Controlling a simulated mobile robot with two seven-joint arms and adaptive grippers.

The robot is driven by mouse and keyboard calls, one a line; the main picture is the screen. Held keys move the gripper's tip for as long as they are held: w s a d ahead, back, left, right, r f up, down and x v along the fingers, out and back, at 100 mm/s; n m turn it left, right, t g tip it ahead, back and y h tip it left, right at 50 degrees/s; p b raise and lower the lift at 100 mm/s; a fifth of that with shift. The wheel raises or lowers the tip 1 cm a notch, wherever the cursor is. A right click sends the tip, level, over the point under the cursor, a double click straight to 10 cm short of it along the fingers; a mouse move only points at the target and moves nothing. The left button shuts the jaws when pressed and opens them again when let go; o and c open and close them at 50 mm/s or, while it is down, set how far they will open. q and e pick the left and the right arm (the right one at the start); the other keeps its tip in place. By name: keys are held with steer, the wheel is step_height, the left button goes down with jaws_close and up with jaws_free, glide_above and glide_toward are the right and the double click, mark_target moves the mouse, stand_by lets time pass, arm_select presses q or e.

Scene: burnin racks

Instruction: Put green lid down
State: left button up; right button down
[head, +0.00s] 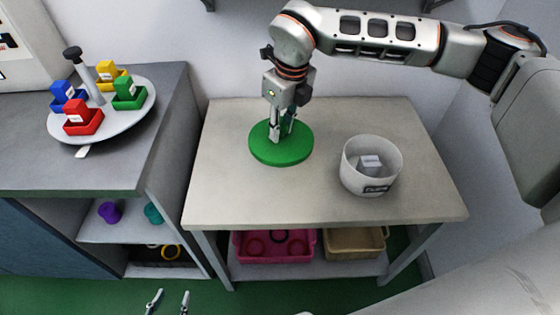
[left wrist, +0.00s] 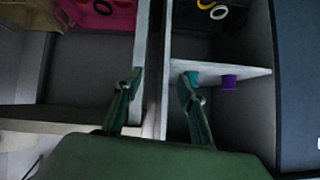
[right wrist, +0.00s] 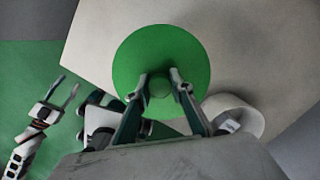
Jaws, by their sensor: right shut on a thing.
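The round green lid (head: 262,150) is flat at the back left of the light table (head: 235,200). I cannot tell whether it touches the tabletop or is just above it. My right gripper (head: 281,136) points down over it, shut on its central knob; the lid (right wrist: 135,60) and knob (right wrist: 160,86) also show in the right wrist view between the fingers. A white tub (head: 360,182) stands uncovered to the right of the lid, with a small pale box (head: 371,163) inside. My left gripper (head: 169,298) is open and empty, low in front of the furniture.
A grey cabinet (head: 165,110) at left bears a round tray (head: 68,128) with several coloured bins. Purple (head: 110,212) and teal (head: 153,213) items sit on its shelf. A pink crate (head: 273,263) and a tan crate (head: 350,247) are under the table. The table's front is clear.

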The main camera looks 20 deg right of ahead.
step_height(320, 180, down, 12)
steer(key=shift+f+b, duration=0.1)
steer(key=shift+b, duration=0.35)
steer(key=shift+a, duration=0.1)
steer(key=shift+f, duration=0.15)
steer(key=c, duration=1.8)
jaws_free()
steer(key=shift+o, duration=0.2)
